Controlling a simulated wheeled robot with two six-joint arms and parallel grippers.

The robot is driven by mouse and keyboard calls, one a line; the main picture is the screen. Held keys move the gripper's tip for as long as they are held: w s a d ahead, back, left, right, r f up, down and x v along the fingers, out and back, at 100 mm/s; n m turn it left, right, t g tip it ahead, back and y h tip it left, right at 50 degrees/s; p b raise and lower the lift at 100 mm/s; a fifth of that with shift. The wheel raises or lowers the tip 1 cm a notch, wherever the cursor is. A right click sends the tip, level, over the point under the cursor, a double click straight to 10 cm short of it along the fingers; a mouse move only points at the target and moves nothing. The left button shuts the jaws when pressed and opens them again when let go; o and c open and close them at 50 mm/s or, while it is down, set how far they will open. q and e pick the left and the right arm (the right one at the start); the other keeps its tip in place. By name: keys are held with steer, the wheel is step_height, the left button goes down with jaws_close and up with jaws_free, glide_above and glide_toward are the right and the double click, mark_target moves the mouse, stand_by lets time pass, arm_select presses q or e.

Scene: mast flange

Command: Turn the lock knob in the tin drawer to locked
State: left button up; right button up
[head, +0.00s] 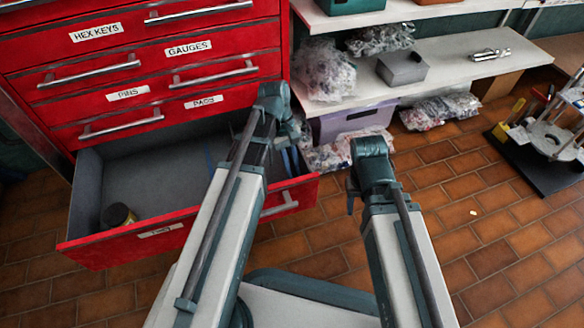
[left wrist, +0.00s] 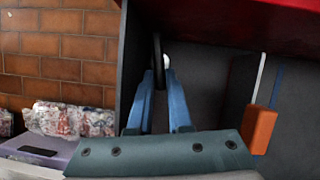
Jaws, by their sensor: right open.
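The tin drawer (head: 140,246) is the pulled-out red bottom drawer, grey inside. My left gripper (head: 291,160) reaches down at its right end. In the left wrist view, the blue fingers of my left gripper (left wrist: 161,75) point at a thin dark upright piece (left wrist: 157,48) with a small white spot beside it. This may be the lock knob, seen edge-on; its setting cannot be read. The piece shows between the fingertips, but I cannot tell whether they touch it. My right gripper (head: 351,199) is open, mostly hidden by its arm, over the floor right of the drawer.
A dark round tin (head: 119,215) lies in the drawer's front left. An orange block (left wrist: 260,130) shows beside my left gripper. Closed red drawers (head: 160,75) rise behind. A shelf (head: 450,65) with bagged goods and a purple bin (head: 352,120) stand right.

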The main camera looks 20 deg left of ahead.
arm_select(q)
jaws_close()
steer(key=shift+w+d+m, duration=0.1)
steer(key=shift+d+m, duration=0.05)
steer(key=shift+m, duration=0.55)
steer(key=shift+o, duration=1.4)
jaws_free()
